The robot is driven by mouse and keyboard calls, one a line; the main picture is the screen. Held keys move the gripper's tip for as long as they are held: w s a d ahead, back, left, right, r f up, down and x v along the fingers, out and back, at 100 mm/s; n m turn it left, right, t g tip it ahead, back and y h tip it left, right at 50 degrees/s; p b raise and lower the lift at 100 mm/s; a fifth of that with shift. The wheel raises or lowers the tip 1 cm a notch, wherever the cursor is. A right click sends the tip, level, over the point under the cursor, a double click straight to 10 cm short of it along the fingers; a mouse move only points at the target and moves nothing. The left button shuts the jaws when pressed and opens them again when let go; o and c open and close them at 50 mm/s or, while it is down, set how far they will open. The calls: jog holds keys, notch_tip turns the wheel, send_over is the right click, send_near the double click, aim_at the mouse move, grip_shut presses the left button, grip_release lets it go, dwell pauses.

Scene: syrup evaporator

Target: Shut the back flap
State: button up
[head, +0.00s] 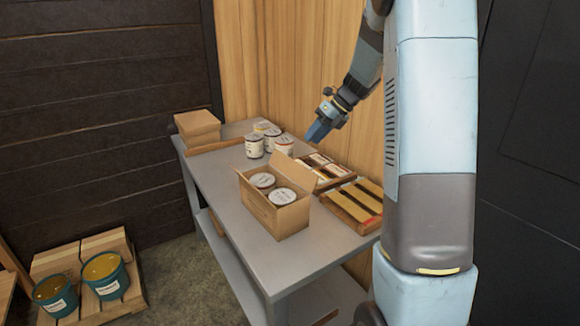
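An open cardboard carton (278,222) stands on the grey table (290,258) with lidded cans (282,196) inside. Its back flap (298,172) stands up and open along the far right edge of the carton. I cannot make out the other flaps clearly. My gripper (314,136) is in the air beyond the carton, above and behind the raised flap, and looks apart from it. Its blue fingers point down and left. They are too small and overlapped to tell whether they are open or shut.
Several loose cans (255,146) stand behind the carton. Wooden trays (352,206) lie to its right. A closed carton (198,127) sits at the table's far left end. The table's left and front part is bare. Wooden wall behind. Two buckets (103,276) stand on a floor pallet.

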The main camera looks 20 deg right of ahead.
aim_at(290, 163)
jog(key=shift+m, duration=0.5)
jog(key=x, duration=0.9)
jog(key=w+x, duration=0.1)
jog(key=x, duration=0.4)
jog(key=shift+d+f, duration=0.15)
jog(key=shift+f, duration=0.05)
grip_shut()
jog(key=shift+d, duration=0.15)
